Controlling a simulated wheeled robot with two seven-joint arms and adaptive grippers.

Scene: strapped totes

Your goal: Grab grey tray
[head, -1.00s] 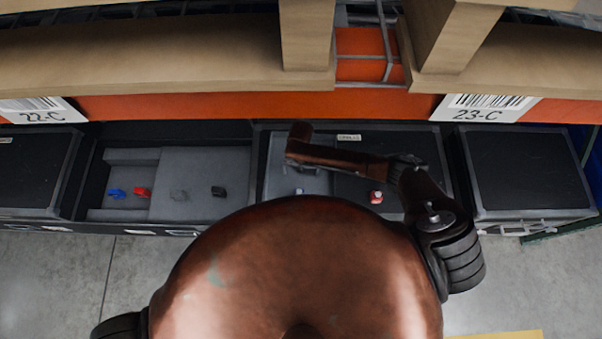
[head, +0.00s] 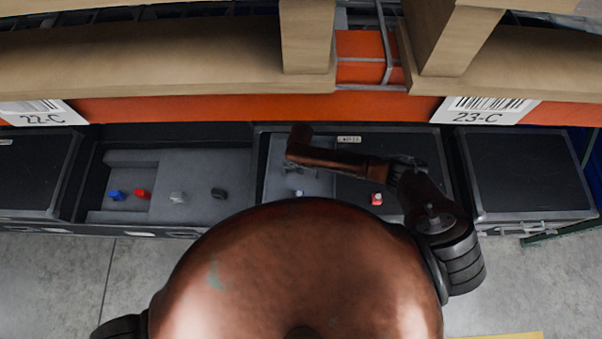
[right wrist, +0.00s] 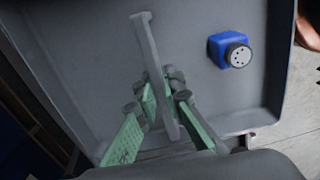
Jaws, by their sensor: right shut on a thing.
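My right gripper (right wrist: 163,92), with green finger pads, is shut on this handle. In the head view my right arm reaches over the tray, and its fingers are small and hard to make out. A blue item with a pale round face (right wrist: 230,50) sits in the tray beside the handle. My left gripper is out of view.
A red and white item (head: 377,199) sits on the dark area right of the tray. The left tote (head: 85,180) holds several small items on grey surfaces. A closed black tote (head: 525,175) stands at right. A wooden shelf beam (head: 160,65) runs above the totes.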

